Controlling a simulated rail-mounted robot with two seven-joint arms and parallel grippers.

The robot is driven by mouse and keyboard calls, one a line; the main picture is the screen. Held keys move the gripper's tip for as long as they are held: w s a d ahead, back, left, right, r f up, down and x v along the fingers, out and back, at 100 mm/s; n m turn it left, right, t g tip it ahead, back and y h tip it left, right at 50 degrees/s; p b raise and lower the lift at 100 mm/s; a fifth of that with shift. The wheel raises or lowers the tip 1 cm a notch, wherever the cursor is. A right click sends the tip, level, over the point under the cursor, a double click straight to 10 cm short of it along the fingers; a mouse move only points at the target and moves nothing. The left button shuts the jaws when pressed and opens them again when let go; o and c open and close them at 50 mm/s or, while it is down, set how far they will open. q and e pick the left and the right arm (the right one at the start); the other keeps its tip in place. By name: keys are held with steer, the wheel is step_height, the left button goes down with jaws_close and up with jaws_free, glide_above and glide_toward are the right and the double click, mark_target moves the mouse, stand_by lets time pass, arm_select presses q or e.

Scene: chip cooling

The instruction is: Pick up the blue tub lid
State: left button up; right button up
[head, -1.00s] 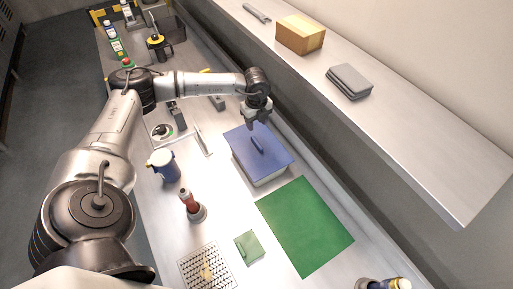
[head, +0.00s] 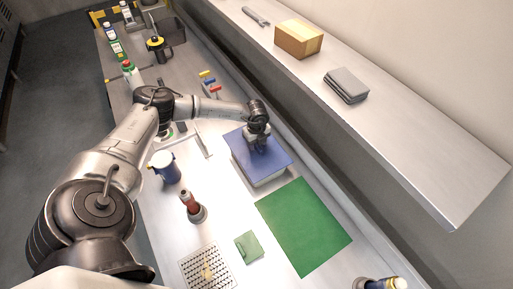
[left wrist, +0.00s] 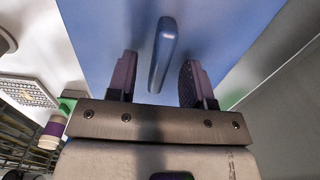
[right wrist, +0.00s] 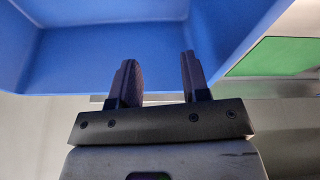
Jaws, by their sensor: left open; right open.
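The blue tub lid (head: 268,160) sits on the pale tub (head: 268,178) on the bench in the head view. In the left wrist view the lid (left wrist: 105,25) fills much of the picture, with its raised blue handle (left wrist: 162,52) upright in the middle. My left gripper (head: 258,148) is over the lid. Its two fingers (left wrist: 158,80) are open, one on each side of the handle, with gaps on both sides. My right gripper (right wrist: 158,75) is open and empty below a blue bin-like surface (right wrist: 130,45) in the right wrist view. The right gripper does not show in the head view.
A green mat (head: 303,225) lies beside the tub. A raised shelf (head: 420,150) runs along the right.

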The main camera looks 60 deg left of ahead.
arm_select(q)
steer(key=shift+f, duration=0.7)
jaws_close()
